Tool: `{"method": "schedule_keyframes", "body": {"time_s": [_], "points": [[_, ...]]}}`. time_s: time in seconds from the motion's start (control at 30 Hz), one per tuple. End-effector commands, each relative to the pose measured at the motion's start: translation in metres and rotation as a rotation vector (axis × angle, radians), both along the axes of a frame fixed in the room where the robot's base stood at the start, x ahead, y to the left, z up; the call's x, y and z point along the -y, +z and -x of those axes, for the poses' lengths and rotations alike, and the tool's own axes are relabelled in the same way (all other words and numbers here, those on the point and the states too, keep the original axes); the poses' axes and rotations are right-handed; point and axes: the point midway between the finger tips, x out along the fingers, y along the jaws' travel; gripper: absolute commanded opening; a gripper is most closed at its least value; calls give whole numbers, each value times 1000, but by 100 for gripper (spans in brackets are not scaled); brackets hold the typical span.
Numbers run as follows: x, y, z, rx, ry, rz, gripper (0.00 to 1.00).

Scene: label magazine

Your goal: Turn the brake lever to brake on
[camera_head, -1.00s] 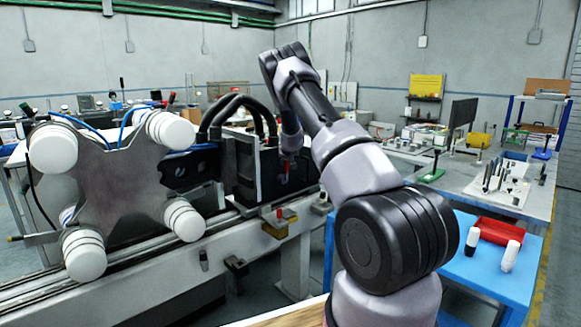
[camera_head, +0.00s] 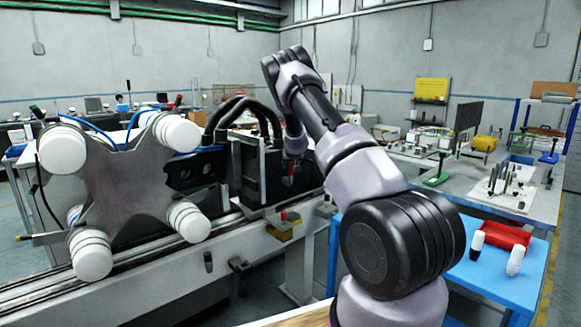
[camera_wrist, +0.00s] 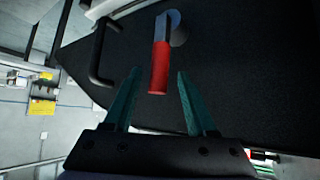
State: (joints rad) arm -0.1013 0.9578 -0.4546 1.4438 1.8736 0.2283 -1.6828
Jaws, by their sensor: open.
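The brake lever, with a red grip and a grey metal end, shows in the wrist view (camera_wrist: 159,68) on a black panel (camera_wrist: 235,75). In the head view the lever (camera_head: 287,181) is a small red spot on the front of the black box (camera_head: 258,175), partly behind my arm. My gripper (camera_wrist: 154,95) is open. Its two green fingers stand on either side of the lower end of the red grip, with gaps on both sides. Whether the fingertips reach the lever's depth cannot be told. In the head view the gripper is hidden behind my arm.
A black bar handle (camera_wrist: 103,50) sits on the panel to the left of the lever. In the head view, a metal cross plate with white rollers (camera_head: 125,195) stands at the left. A blue table with a red tray (camera_head: 500,235) is at the right.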

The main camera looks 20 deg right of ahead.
Motion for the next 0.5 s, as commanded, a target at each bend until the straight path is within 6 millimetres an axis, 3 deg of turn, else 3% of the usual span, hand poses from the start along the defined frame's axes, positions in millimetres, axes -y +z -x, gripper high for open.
{"method": "schedule_keyframes", "body": {"time_s": [0.5], "points": [[-18, 61, 66, 1, 1, 0, 57]]}}
